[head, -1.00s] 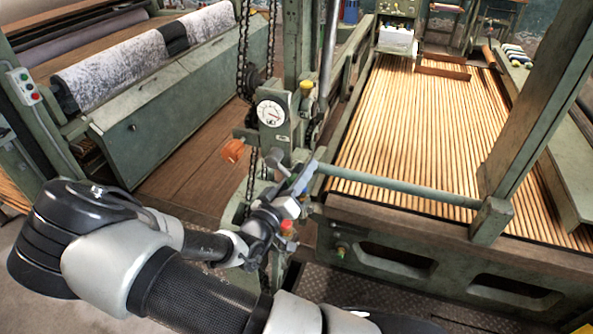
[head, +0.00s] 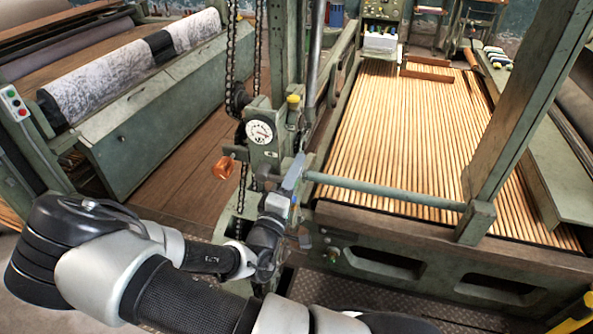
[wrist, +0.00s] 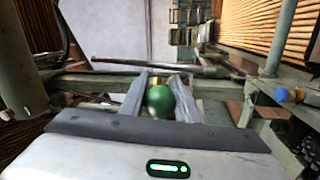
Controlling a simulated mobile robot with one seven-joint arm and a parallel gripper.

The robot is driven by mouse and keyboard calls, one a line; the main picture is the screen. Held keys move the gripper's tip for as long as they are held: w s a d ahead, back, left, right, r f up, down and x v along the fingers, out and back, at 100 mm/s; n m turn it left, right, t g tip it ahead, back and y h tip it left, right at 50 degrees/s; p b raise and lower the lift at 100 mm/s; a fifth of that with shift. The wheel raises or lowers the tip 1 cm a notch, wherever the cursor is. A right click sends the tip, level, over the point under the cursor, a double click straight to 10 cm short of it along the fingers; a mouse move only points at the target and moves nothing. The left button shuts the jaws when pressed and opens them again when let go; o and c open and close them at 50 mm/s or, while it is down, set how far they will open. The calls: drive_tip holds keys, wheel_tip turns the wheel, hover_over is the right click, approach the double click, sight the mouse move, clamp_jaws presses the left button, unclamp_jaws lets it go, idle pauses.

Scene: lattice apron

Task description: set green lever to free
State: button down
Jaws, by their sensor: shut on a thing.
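The green lever's round knob (wrist: 159,101) sits between the two grey fingers of my gripper (wrist: 160,84) in the wrist view. The fingers are shut on it, one on each side. In the head view my gripper (head: 293,178) is beside the machine's upright, below and right of the round dial. The green knob is hidden there behind my gripper. The lever's shaft and any position marks cannot be made out.
A horizontal green bar (head: 390,193) runs right, in front of the slatted bed (head: 410,130). A blue knob (wrist: 282,95) is right of my gripper. Chains hang behind.

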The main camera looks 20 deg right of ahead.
drive_tip(key=shift+r+n, duration=0.2)
drive_tip(key=shift+n, duration=0.1)
drive_tip(key=c, duration=1.4)
unclamp_jaws()
drive_tip(key=shift+o, duration=0.2)
drive_tip(key=b+v, duration=0.1)
drive_tip(key=v, duration=1.6)
drive_tip(key=shift+s+b, duration=0.25)
drive_tip(key=shift+b, duration=0.05)
